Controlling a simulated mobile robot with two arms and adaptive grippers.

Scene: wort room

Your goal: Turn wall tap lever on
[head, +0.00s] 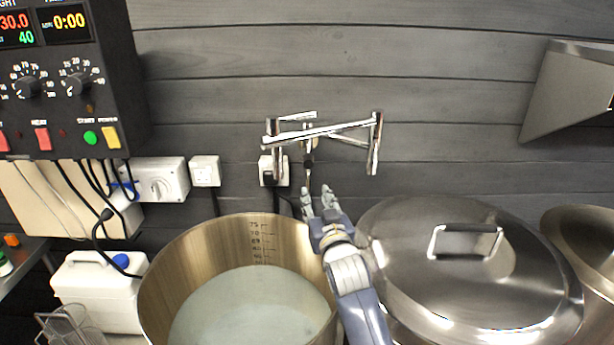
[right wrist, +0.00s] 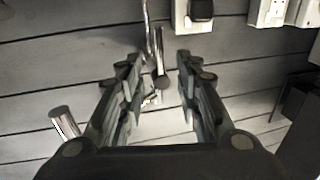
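The chrome wall tap (head: 322,131) is fixed to the grey plank wall above the open pot, with its bent pipes reaching out to both sides. A small dark part (head: 308,164) sits at its middle, with a thin piece hanging below that seems to be the lever. My right gripper (head: 318,193) is just below it, fingers pointing up toward the tap. In the right wrist view the fingers (right wrist: 160,75) are spread, with a dark round end (right wrist: 162,83) and a thin chrome rod (right wrist: 150,35) seen between them. I cannot tell whether they touch. My left gripper is not in view.
An open pot (head: 180,265) with cloudy liquid stands below the tap. A lidded pot (head: 400,230) is at the right. Wall sockets (head: 205,171) and a control box (head: 120,90) are at the left. A white canister (head: 95,300) stands at the lower left.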

